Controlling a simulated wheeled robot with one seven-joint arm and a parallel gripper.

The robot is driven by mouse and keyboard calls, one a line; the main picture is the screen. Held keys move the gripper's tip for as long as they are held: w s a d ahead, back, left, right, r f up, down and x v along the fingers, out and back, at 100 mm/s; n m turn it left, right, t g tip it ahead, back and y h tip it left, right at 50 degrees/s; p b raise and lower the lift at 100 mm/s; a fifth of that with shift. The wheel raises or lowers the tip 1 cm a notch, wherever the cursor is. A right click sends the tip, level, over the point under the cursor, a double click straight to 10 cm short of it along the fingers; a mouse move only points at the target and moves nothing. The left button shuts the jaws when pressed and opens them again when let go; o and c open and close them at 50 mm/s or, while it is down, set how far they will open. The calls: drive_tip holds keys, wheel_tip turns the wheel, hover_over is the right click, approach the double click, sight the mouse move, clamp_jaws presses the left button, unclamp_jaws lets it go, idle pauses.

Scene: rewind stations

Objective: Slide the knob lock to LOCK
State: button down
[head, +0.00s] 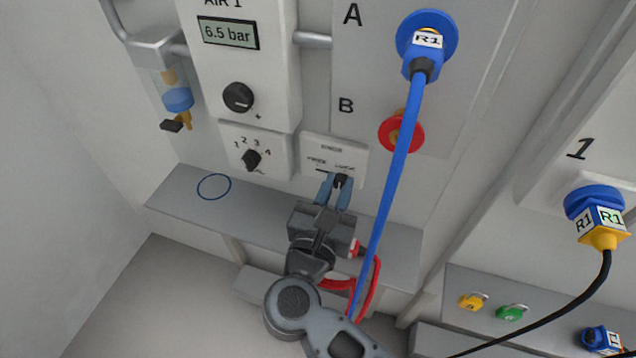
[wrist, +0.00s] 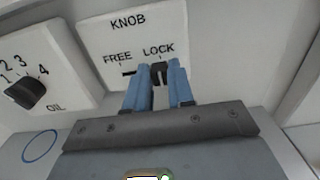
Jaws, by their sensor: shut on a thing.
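The knob lock is a white plate (wrist: 105,48) marked KNOB, with FREE at left and LOCK at right. Its black slider (wrist: 158,72) stands under the word LOCK, at the right of the slot. My gripper (wrist: 158,84) has its blue fingers around the slider, shut on it. In the head view the plate (head: 352,155) is low on the white panel, and my gripper (head: 340,182) reaches it from below. The fingers hide part of the slider.
Left of the plate is an OIL dial (head: 251,160), with the AIR 1 regulator knob (head: 238,97) above. A blue hose (head: 394,190) hangs from port A and passes right of my gripper. A grey shelf (head: 180,200) with a blue ring mark lies below.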

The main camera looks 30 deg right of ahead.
drive_tip(key=shift+s+d, duration=0.25)
drive_tip(key=c, duration=1)
unclamp_jaws()
drive_tip(key=shift+o, duration=0.2)
drive_tip(key=b+v, duration=0.1)
drive_tip(key=v, duration=0.6)
drive_tip(key=shift+s+a, duration=0.3)
drive_tip(key=shift+s, duration=0.05)
